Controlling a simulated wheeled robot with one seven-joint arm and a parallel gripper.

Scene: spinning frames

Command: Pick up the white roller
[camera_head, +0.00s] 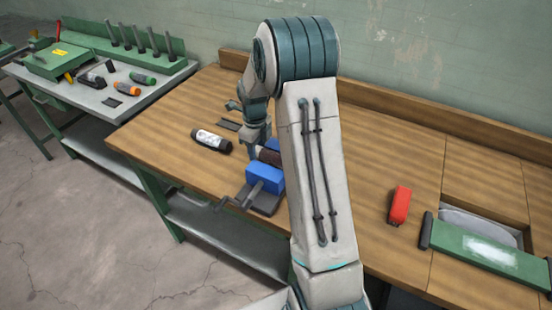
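A white roller (210,141) with dark ends lies on its side on the wooden bench (165,115), left of my arm. My gripper (259,140) points down over the bench, to the right of the roller and apart from it. It is small and dark, just behind a blue vise, and my arm covers part of the area around it. I cannot make out its fingers or anything between them.
The blue vise (265,178) with a handle stands at the bench's front edge. A red object (399,205) and a green piece with dark ends (478,252) lie to the right. A side table (100,100) holds several tools.

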